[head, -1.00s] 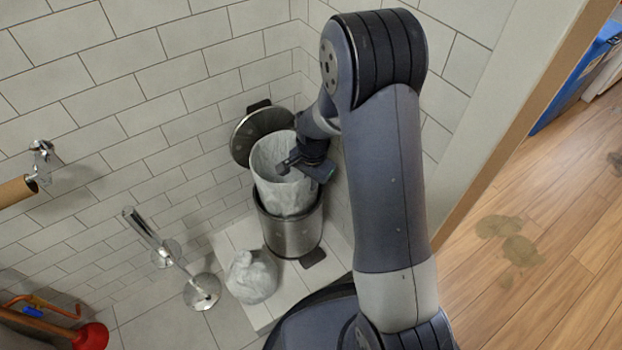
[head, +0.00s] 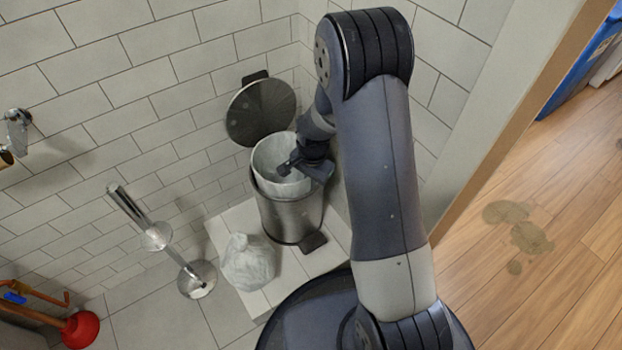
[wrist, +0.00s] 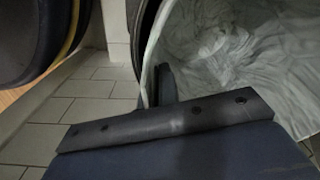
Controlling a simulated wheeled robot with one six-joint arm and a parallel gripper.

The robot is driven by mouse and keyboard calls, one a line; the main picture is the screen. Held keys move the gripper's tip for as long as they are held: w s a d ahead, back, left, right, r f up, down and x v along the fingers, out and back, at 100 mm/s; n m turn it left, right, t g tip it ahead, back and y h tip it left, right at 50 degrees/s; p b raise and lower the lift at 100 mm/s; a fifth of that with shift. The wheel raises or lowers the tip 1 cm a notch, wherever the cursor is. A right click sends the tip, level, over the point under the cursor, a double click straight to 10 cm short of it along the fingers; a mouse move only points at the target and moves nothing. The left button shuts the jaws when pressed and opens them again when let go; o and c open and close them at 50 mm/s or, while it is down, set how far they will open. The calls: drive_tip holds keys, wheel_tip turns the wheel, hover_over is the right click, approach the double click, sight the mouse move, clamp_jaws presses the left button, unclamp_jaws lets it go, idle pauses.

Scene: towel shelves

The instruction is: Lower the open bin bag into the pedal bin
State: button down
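The pedal bin (head: 290,216) is a steel cylinder with its dark round lid (head: 261,111) tilted up behind it. The open bin bag (head: 275,152) is pale and held wide; its lower part is inside the bin and its upper part stands above the bin's rim. In the wrist view the bag's crumpled inside (wrist: 235,60) shows at the right. My gripper (head: 284,168) is at the bag's right rim, and in the wrist view the bag's edge runs down to the fingers. It looks shut on that rim, though the fingertips are partly hidden.
A tied, full white bag (head: 248,262) sits on the pale tiles left of the bin. A chrome stand (head: 197,279) stands farther left, with a red plunger (head: 80,329) at the lower left. Tiled walls close in behind; wooden floor (head: 560,230) lies at the right.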

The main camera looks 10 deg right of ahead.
drive_tip(key=shift+f+b, duration=1.35)
drive_tip(key=shift+f, duration=0.95)
drive_tip(key=c, duration=1.6)
unclamp_jaws()
drive_tip(key=shift+r, duration=0.1)
wheel_tip(320, 180, up, 11)
drive_tip(key=p, duration=0.4)
drive_tip(key=shift+p, duration=0.3)
drive_tip(key=shift+s+d+f, duration=0.1)
drive_tip(key=shift+f, duration=0.15)
